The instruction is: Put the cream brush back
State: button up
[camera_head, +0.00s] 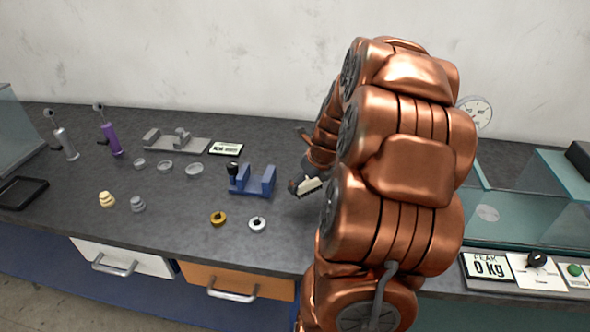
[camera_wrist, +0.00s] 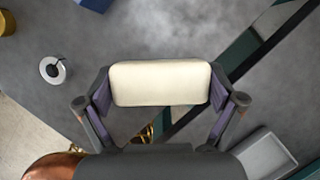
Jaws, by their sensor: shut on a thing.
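The cream brush (camera_wrist: 160,83) is held crosswise between the two fingers of my gripper (camera_wrist: 162,92), filling the gap in the wrist view. Its smooth cream back faces the camera. In the head view the brush (camera_head: 309,186) shows as a small cream block with a dark bristle edge, just right of the blue block holder. It appears to be above the dark worktop (camera_head: 290,225). My copper arm hides most of my gripper and the bench behind it there.
A light grey shallow tray (camera_wrist: 265,155) lies at lower right in the wrist view. A silver collar (camera_head: 257,223), a gold collar (camera_head: 218,218) and the blue block holder (camera_head: 252,183) stand left of my gripper. A glass-sided machine (camera_head: 520,215) stands right.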

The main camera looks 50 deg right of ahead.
jog(key=p, duration=0.3)
send_over(294, 176)
jog(key=s, duration=0.1)
jog(key=shift+s+a+f, duration=0.15)
jog(key=shift+s+f, duration=0.05)
jog(key=shift+f, duration=0.3)
jog(key=shift+f+p, duration=0.65)
jog(key=shift+f, duration=1.1)
jog(key=shift+f, duration=0.1)
jog(key=o, duration=0.8)
jog(key=shift+c, duration=0.2)
